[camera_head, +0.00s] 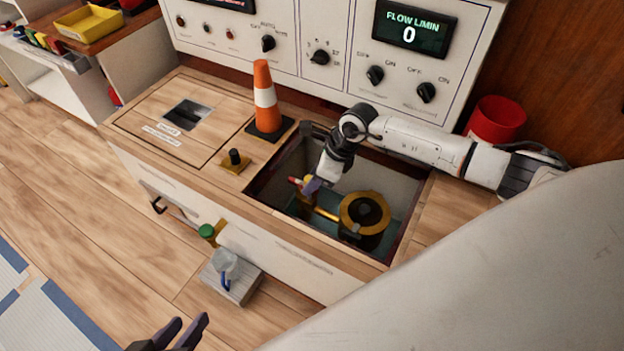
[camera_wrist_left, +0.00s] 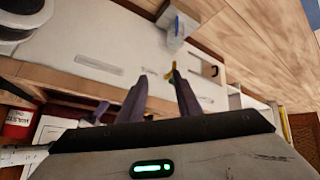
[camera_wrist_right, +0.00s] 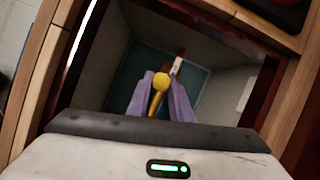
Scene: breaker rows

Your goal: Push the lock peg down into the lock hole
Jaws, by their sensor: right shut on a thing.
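My right gripper (camera_head: 312,186) reaches down into the open pit in the bench. In the right wrist view its fingers (camera_wrist_right: 161,95) are shut on a yellow rounded handle (camera_wrist_right: 160,82). A small red-tipped peg (camera_head: 294,181) stands just beside the fingers; it also shows in the right wrist view (camera_wrist_right: 180,55). I cannot tell whether it is the lock peg, and no lock hole is visible. A black peg on a yellow plate (camera_head: 235,158) stands on the bench left of the pit. My left gripper (camera_head: 184,333) is open and empty, low in front of the bench.
A yellow ring-shaped valve body (camera_head: 364,213) sits in the pit (camera_head: 399,178). An orange cone (camera_head: 264,95) stands at the pit's back left corner. A red bucket (camera_head: 496,120) is at the right. A grey block (camera_head: 231,280) projects at the bench front. The panel behind reads 0 flow.

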